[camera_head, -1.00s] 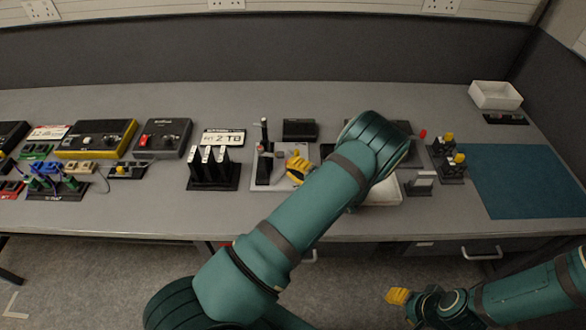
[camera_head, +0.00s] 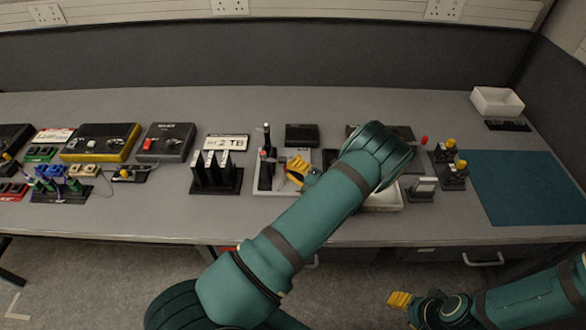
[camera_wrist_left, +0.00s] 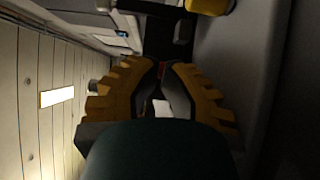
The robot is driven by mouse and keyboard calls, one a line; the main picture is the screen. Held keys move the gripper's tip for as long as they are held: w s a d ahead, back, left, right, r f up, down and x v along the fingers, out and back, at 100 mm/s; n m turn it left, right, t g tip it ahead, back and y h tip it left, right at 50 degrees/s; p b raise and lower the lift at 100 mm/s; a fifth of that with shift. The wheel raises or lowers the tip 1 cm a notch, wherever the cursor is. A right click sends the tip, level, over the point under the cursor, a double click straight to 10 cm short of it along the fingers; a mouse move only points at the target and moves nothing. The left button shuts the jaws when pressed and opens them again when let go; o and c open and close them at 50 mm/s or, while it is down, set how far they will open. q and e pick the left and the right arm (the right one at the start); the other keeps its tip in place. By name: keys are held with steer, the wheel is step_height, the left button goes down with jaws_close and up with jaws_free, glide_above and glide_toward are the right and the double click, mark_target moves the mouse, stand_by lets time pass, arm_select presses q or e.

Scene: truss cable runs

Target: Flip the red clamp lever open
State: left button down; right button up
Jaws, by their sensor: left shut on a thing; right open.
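The clamp (camera_head: 266,168) is a dark upright fixture on a light plate near the middle of the bench, with a small patch of red on it. My left gripper (camera_head: 294,170), with yellow fingers, is right beside it on the right. In the left wrist view my left gripper (camera_wrist_left: 162,70) has its fingertips close together around a small bit of red, the red clamp lever (camera_wrist_left: 163,68). The fingers hide most of the lever, so its angle cannot be read. My right gripper (camera_head: 398,300) is open and empty, low in front of the bench.
A black stand with upright slots (camera_head: 216,178) is left of the clamp. A black box (camera_head: 301,135) lies behind it. My left forearm covers part of a white tray (camera_head: 386,198). The blue mat (camera_head: 525,185) at the right is clear.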

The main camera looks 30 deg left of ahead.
arm_select(q)
steer(key=shift+r, duration=0.1)
step_height(320, 180, up, 10)
stand_by(0.5)
stand_by(0.5)
